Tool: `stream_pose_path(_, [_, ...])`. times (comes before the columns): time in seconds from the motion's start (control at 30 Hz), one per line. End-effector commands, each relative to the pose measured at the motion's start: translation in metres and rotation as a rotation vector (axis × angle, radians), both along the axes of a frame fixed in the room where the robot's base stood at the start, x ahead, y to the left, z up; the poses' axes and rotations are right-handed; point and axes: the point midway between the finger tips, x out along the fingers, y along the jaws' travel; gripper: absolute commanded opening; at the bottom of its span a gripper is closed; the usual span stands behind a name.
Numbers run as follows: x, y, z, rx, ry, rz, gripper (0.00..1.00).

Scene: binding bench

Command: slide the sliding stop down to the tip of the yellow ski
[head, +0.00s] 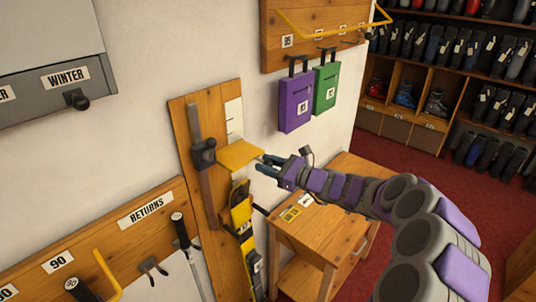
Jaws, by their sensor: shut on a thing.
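The sliding stop (240,155) is a flat yellow plate on a wooden measuring board, beside a dark slider block on a metal rail. My gripper (265,162) comes in from the right and is shut on the plate's right edge. The yellow ski (246,245) stands upright against the board below the stop, with black parts along it. Its upper end lies just under the plate, with a small gap seeming to show between them. The plate partly blocks the view behind it, so exact contact is hard to judge.
A small wooden table (335,200) stands right of the ski, under my arm. Purple (296,103) and green (325,87) boxes hang above. A returns rack (140,215) with poles is at lower left. Boot shelves (450,60) line the back right; red carpet lies between.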

Motion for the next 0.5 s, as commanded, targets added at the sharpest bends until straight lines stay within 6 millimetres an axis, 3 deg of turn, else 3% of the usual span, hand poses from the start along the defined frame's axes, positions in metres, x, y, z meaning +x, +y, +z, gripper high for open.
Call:
stream_pose_path(0.03, [0.001, 0.0, -0.018, 0.0, 0.003, -0.002, 0.0])
stream_pose_path(0.2, [0.001, 0.0, -0.058, 0.001, 0.002, -0.003, 0.0])
stream_pose_path(0.33, [0.001, -0.001, -0.081, 0.0, 0.0, -0.003, 0.0])
stream_pose_path(0.5, [0.001, -0.001, -0.097, 0.001, -0.003, -0.005, 0.0])
